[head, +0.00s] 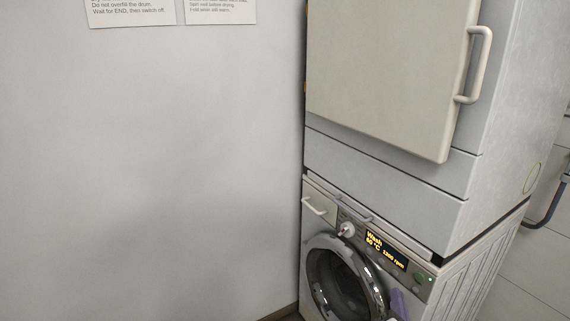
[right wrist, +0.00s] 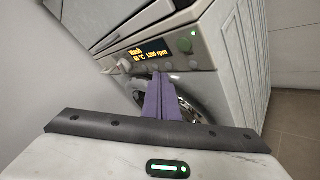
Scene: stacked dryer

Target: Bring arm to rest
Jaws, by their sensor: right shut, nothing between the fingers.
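My right gripper (head: 399,304) shows at the bottom edge of the head view as a small purple tip in front of the washing machine (head: 487,277). In the right wrist view its purple fingers (right wrist: 166,98) are together, with nothing between them. They point toward the round door and lie below the lit display (right wrist: 143,57); whether they touch the machine cannot be told. The rest of my right arm is out of the head view. My left gripper is in neither view.
The dryer (head: 461,221) is stacked on the washing machine. Its pale door (head: 390,75) has a handle (head: 479,65) sticking out at right. The washer's round door (head: 338,287) appears closed. A bare wall (head: 150,160) with notices fills the left; pipework (head: 550,205) is at far right.

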